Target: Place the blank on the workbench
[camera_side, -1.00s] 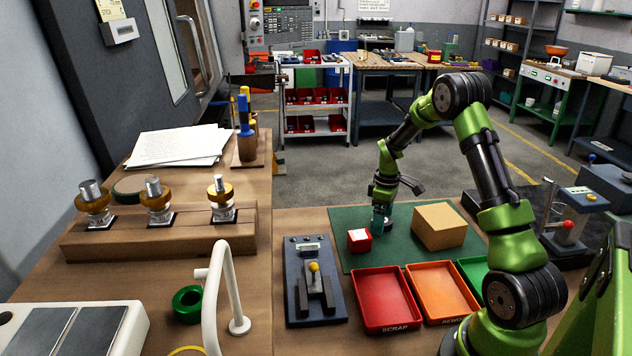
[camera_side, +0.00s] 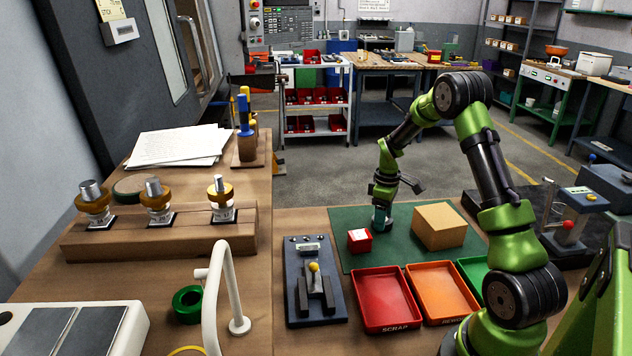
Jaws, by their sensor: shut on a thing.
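My gripper (camera_side: 381,218) points down over the green mat (camera_side: 345,222), between the small red box and the cardboard box. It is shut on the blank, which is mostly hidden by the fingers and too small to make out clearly. The fingertips are low, close to the mat. I cannot tell whether the blank touches it. The wooden workbench (camera_side: 300,222) carries the mat.
A red-and-white box (camera_side: 360,240) is just left of my gripper, and a cardboard box (camera_side: 440,225) is to its right. Red (camera_side: 385,298) and orange (camera_side: 441,291) trays lie in front. A dark fixture (camera_side: 314,285) stands to the left.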

